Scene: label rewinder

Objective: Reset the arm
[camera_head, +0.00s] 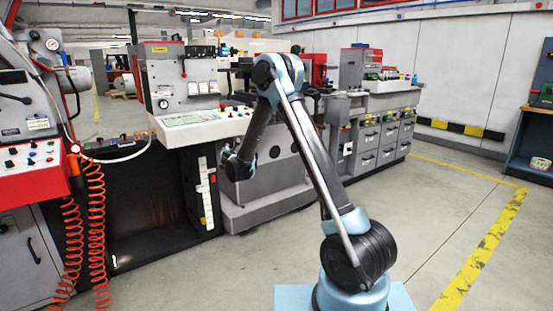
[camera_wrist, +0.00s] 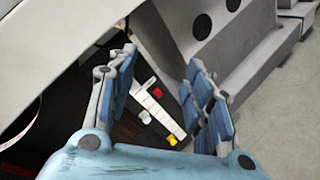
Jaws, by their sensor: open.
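My arm rises from its light blue base at the bottom of the head view, bends at a high elbow and hangs down on the left side. Its end is near the front of the grey machine, and my gripper is not clearly visible there. In the wrist view my gripper (camera_wrist: 165,85) is open, with its blue-padded fingers wide apart and nothing between them. Beyond the fingers is a white strip (camera_wrist: 165,112) with a red and a yellow button. The strip also shows in the head view (camera_head: 205,190), on the dark machine front.
A white control panel (camera_head: 200,127) juts out near my arm. Coiled orange hoses (camera_head: 97,225) hang at the left. Grey drawer cabinets (camera_head: 385,140) stand behind my arm. The floor at the right, with a yellow line (camera_head: 480,255), is clear.

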